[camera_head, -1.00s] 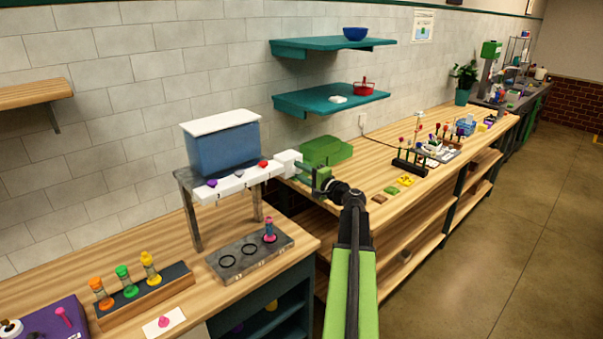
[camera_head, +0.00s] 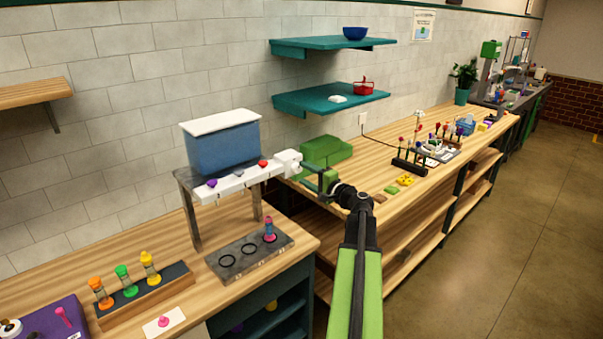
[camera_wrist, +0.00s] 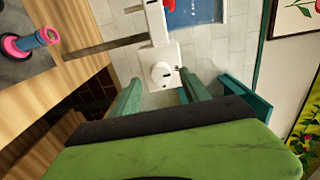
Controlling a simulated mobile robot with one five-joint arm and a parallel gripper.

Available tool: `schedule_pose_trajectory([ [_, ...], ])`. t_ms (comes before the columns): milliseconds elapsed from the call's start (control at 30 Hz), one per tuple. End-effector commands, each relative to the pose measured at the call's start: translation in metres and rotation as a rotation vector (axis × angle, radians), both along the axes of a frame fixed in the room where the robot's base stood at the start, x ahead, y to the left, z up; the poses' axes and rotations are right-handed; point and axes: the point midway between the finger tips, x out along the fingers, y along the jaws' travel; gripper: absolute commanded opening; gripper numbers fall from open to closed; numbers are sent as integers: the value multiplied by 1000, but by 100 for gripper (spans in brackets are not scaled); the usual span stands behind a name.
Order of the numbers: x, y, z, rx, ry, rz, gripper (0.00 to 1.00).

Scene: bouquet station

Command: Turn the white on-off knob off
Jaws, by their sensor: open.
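The round white knob (camera_wrist: 162,72) is on the white end block of a dispenser bar (camera_wrist: 155,25), with a small dark mark beside it, in the wrist view. In the head view the white end block (camera_head: 287,162) is at the bar's right end. My gripper (camera_wrist: 160,88) is open. Its two green fingers lie to either side of the knob in the wrist view, and I cannot tell whether they touch it. In the head view my gripper (camera_head: 301,172) is just right of the block and hides part of it.
A blue tank (camera_head: 222,148) with a white lid stands on the grey stand behind the bar. A grey tray (camera_head: 225,262) with rings and a pink-and-blue vial (camera_head: 269,227) sits below. A green box (camera_head: 325,151) lies close behind my gripper. Teal shelves (camera_head: 330,99) hang above.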

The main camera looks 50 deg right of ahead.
Motion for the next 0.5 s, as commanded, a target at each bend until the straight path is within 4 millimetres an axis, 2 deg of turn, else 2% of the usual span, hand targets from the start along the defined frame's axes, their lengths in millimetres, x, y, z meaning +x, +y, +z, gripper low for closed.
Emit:
schedule_pose_trajectory([
  [33, -17, 3, 0, 0, 0, -4, 54],
  [300, -93, 9, 0, 0, 0, -4, 54],
  [500, -133, 10, 0, 0, 0, -3, 54],
])
